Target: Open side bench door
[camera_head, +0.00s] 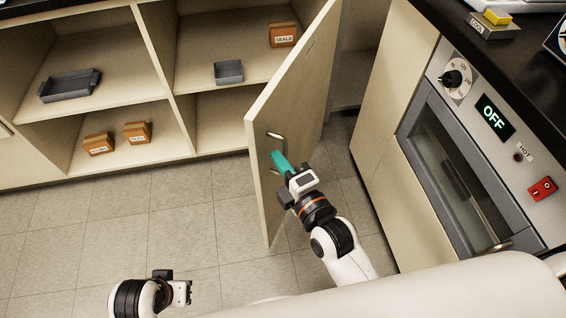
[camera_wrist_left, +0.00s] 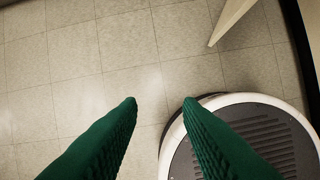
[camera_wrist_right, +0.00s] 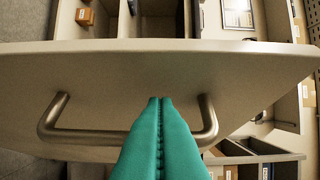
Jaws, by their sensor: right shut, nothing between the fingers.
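The side bench door (camera_head: 303,82) is a pale panel swung well out from the bench, leaving shelves exposed. Its metal bar handle (camera_head: 275,136) is on the face towards the left. In the right wrist view the handle (camera_wrist_right: 85,134) spans the lower part of the door (camera_wrist_right: 240,65). My right gripper (camera_head: 275,153) is at the handle with its teal fingers together. The fingers (camera_wrist_right: 159,98) hide the middle of the bar; I cannot tell whether the tips are behind it. My left gripper (camera_head: 188,291) is low over the floor, away from the door; its fingers (camera_wrist_left: 161,100) are apart and empty.
The open shelves hold a grey tray (camera_head: 70,84), a small grey bin (camera_head: 228,72) and several orange boxes (camera_head: 283,35). An oven-like unit (camera_head: 480,150) with an OFF display stands at the right, near the door. The tiled floor (camera_head: 150,225) at the left is clear.

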